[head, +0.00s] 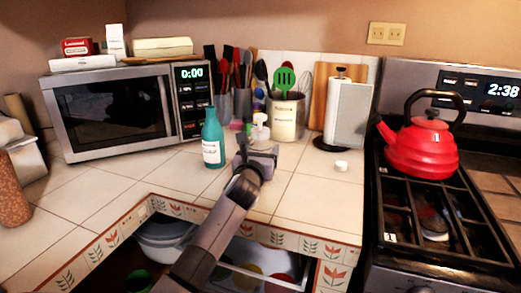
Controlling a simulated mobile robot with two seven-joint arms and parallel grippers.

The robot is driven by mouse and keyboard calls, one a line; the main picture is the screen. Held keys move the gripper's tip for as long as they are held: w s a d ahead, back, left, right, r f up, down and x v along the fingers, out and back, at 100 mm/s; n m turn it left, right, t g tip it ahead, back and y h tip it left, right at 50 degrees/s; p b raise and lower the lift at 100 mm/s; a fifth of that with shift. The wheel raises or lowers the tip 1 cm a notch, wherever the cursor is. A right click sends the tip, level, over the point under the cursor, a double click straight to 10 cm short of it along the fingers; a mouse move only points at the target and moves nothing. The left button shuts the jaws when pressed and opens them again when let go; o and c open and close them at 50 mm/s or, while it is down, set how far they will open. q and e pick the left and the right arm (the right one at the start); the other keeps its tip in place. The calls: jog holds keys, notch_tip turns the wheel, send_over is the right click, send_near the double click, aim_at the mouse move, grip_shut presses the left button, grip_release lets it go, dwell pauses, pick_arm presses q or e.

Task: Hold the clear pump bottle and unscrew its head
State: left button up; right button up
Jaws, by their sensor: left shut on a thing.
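The pump bottle stands on the tiled counter in the middle of the head view. Its pale pump head (261,121) shows above my left gripper (259,155), and most of its body is hidden behind the gripper. My left gripper is shut on the bottle, with its arm reaching in from the bottom of the view. The pump head sits upright on top of the bottle. Whether its thread is loose cannot be seen. My right gripper is not in view.
A teal bottle (212,140) stands close left of my gripper. Behind are a utensil crock (287,118) and a paper towel holder (348,112). A small white round thing (341,166) lies to the right on open counter. A red kettle (422,148) sits on the stove.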

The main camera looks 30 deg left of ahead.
pick_arm(q)
jog(key=shift+f+b, duration=0.45)
jog(key=shift+f, duration=0.5)
dwell(0.8)
jog(key=o, duration=1.1)
jog(key=v, duration=1.2)
